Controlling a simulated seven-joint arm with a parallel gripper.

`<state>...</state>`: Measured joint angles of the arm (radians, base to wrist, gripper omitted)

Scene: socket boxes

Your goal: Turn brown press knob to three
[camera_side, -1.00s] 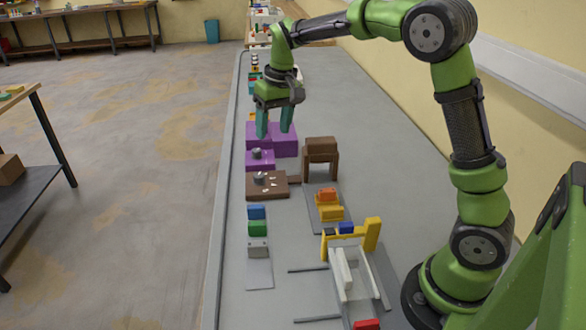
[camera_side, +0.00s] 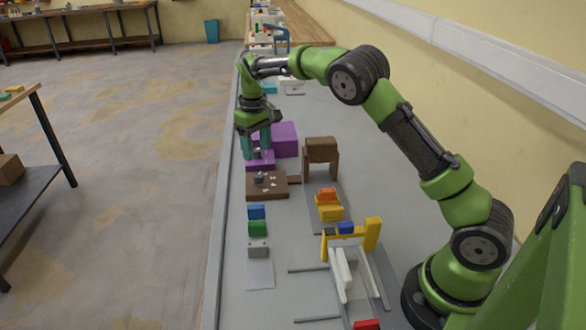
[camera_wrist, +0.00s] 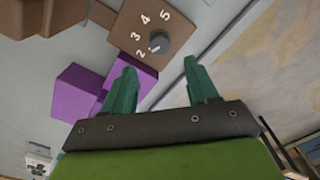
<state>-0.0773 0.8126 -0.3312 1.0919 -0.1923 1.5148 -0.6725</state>
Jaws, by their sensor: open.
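The brown press (camera_side: 321,144) is an arch-like brown block on legs, also partly visible in the wrist view (camera_wrist: 48,14). Its flat brown control plate (camera_side: 278,189) carries a round dark grey knob (camera_side: 260,179). In the wrist view the knob (camera_wrist: 159,41) is ringed by white numbers, 2 to 5 readable. A white mark is on its lower left side; which number it points to is unclear. My gripper (camera_side: 258,156) is open with teal fingers pointing down over the small purple block, beyond the brown plate. In the wrist view the gripper (camera_wrist: 160,75) is apart from the knob.
Purple blocks (camera_side: 285,137) stand just behind the brown plate; the small one is partly hidden by my fingers. Blue and green blocks (camera_side: 257,229) stand nearer the camera, with orange and yellow blocks (camera_side: 329,213) to their right. The table's left edge is close to my gripper.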

